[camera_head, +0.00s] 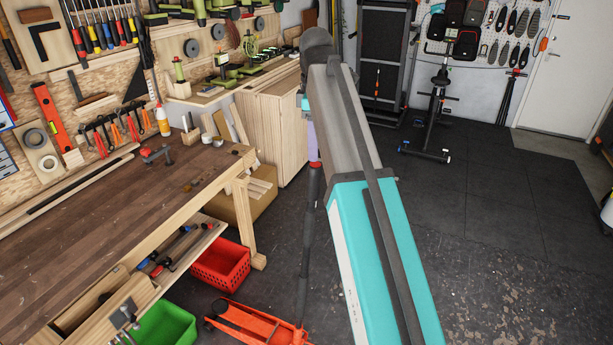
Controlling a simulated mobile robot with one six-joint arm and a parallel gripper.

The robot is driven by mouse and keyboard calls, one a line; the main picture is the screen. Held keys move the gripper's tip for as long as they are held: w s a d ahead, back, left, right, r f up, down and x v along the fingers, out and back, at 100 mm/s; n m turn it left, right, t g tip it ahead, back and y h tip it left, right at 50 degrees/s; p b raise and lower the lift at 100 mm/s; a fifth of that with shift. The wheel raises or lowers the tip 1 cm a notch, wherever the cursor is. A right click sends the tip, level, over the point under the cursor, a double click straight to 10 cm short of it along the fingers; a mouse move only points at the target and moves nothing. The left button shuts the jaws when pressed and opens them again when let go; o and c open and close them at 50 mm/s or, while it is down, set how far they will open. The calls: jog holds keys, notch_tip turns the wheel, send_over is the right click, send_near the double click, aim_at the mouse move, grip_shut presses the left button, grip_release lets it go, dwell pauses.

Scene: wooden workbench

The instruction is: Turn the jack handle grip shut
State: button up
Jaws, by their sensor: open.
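An orange floor jack (250,322) stands on the dark floor at the bottom middle, cut off by the lower frame edge. Its long dark handle (307,235) rises nearly upright from it. The grip (315,182) at the handle's upper end is close beside my grey and teal arm, which partly covers that area. A small lilac part shows just above the grip; I cannot tell what it belongs to. My gripper's fingers do not show; my own arm hides that spot. I cannot tell whether my gripper touches the grip.
The wooden workbench (110,225) fills the left side, with a red crate (220,268) and a green bin (160,325) below it. A cardboard box (255,195) and a wooden cabinet (273,125) stand behind. An exercise bike (437,110) is farther back.

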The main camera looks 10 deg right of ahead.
jog(key=shift+d+r, duration=0.1)
jog(key=shift+w, duration=0.1)
dwell(0.3)
jog(key=shift+f+b, duration=0.4)
jog(key=shift+f, duration=0.1)
jog(key=b, duration=0.4)
send_over(314, 182)
jog(key=w, duration=0.2)
jog(key=f, duration=0.5)
jog(key=shift+s+d, duration=0.2)
jog(key=shift+f, duration=0.2)
jog(key=shift+w+f+p, duration=0.15)
jog(key=shift+f+p, duration=1.3)
jog(key=shift+f, duration=2.25)
